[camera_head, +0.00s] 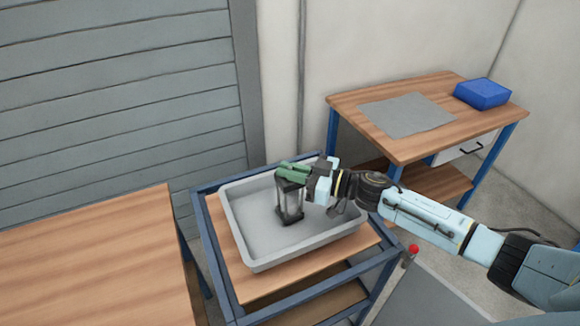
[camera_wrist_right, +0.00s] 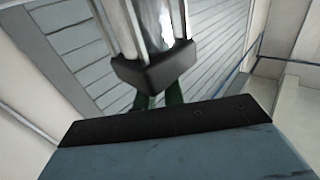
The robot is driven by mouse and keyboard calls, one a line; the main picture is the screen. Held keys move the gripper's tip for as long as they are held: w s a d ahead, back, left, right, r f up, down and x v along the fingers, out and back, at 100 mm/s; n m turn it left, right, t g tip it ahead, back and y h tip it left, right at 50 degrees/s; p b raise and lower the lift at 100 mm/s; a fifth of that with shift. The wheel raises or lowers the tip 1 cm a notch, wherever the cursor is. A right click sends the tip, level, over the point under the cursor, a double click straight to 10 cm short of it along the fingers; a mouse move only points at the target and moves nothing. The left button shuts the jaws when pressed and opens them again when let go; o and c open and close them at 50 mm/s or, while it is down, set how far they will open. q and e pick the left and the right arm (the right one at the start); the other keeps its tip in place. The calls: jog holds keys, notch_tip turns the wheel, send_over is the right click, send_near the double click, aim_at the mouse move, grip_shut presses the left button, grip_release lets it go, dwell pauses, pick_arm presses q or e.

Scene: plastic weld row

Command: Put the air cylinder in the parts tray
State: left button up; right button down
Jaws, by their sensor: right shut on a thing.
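The air cylinder (camera_head: 289,205) is a dark-ended piece with silvery rods. It stands upright at the grey parts tray (camera_head: 258,262), over the tray's floor; I cannot tell whether its lower end touches the floor. My right gripper (camera_head: 291,173), with green fingers, is shut on the cylinder's upper end. In the right wrist view the cylinder (camera_wrist_right: 155,65) shows its dark end block and pale rods, with the green fingers partly hidden behind it. My left gripper is not in view.
The tray sits on a wooden-topped cart with a blue frame (camera_head: 213,243). A wooden table (camera_head: 90,260) stands at the left. A workbench (camera_head: 420,145) at the back right holds a grey mat (camera_head: 407,114) and a blue box (camera_head: 482,93). The rest of the tray looks empty.

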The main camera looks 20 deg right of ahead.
jog(key=shift+r, duration=0.1)
jog(key=c, duration=1.8)
grip_release()
jog(key=shift+f, duration=0.25)
jog(key=shift+c, duration=0.2)
jog(key=o, duration=0.3)
jog(key=shift+o, duration=0.2)
jog(key=shift+s+d+r, duration=0.1)
jog(key=shift+s+r, duration=0.05)
jog(key=v, duration=1.1)
jog(key=shift+s+d, duration=0.25)
